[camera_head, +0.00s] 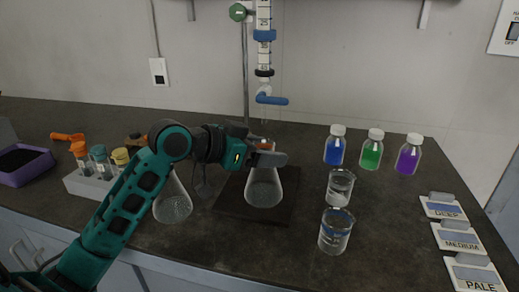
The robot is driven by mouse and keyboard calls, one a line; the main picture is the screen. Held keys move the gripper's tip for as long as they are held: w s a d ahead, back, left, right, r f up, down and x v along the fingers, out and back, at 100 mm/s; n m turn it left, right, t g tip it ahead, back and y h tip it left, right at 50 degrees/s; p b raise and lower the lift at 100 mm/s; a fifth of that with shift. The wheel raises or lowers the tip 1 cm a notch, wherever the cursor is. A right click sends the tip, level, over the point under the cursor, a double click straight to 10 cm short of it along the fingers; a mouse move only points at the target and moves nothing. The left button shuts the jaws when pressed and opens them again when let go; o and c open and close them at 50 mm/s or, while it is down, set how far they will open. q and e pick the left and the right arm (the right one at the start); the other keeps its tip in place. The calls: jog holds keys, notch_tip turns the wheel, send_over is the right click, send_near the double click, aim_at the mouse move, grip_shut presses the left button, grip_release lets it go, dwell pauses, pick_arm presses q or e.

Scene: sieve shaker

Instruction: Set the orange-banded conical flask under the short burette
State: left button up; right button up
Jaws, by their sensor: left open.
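The orange-banded conical flask (264,190) stands upright on the dark stand base (226,205). Its orange band shows at the neck, and its mouth is below the tip of the burette (264,60). The burette hangs on a stand rod and has a blue tap. Its top is out of the picture, and I see no second burette to compare its length. My left gripper (272,156) is at the flask's neck, its jaws open and partly hiding the neck. A second conical flask (173,207) stands to the left, its top hidden by my arm. My right gripper is out of view.
Glass beakers (335,232) stand right of the base. Bottles with blue, green (371,154) and purple liquid stand behind them. Labelled cards (459,238) line the right edge. A vial rack (90,184) and purple tray (24,164) are at left.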

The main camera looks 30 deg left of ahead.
pick_arm(q)
jog(key=v, duration=1.2)
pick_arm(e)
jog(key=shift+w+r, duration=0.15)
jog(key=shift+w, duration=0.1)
pick_arm(q)
jog(key=shift+s+d, duration=0.1)
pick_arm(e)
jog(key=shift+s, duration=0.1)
